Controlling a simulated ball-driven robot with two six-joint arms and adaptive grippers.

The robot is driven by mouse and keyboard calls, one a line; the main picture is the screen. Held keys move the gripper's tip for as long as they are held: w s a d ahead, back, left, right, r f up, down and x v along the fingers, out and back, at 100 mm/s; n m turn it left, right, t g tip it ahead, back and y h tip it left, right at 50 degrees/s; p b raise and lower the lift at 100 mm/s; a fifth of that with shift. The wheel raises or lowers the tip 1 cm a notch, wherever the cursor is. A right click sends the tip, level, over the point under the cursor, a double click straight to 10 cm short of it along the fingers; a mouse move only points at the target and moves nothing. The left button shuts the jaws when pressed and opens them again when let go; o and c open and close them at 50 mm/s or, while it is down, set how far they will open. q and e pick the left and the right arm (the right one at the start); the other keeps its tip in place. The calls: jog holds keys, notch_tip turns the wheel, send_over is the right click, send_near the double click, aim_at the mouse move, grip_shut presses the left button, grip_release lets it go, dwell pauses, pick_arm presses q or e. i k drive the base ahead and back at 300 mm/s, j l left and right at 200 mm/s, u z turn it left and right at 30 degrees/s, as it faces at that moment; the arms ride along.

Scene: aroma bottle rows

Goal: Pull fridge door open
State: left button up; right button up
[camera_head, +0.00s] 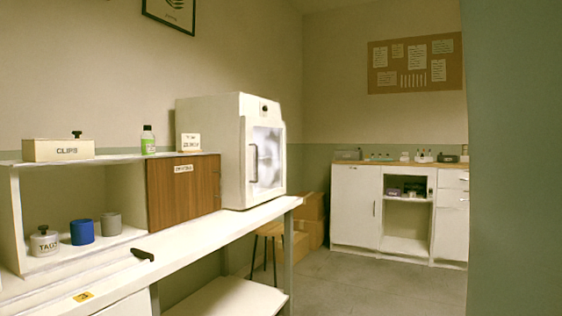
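The white fridge (211,137) stands on the far end of the long white counter on the left. Its front door (264,190) faces right and looks shut. The door has a pale glass window with bright reflections. A small dark round mark sits above the window. Neither of my grippers shows in this view.
The white counter (190,240) runs along the left, with a wooden cabinet (184,186), a CLIPS box (58,150) and a green-labelled bottle (148,143). A stool (268,231) and cardboard boxes (312,207) stand beyond. A green panel (515,160) blocks the right. Grey floor (385,285) is clear.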

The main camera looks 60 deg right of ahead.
aim_at(248, 139)
jog(key=z, duration=1.8)
jog(key=i, duration=0.25)
jog(key=u, duration=0.05)
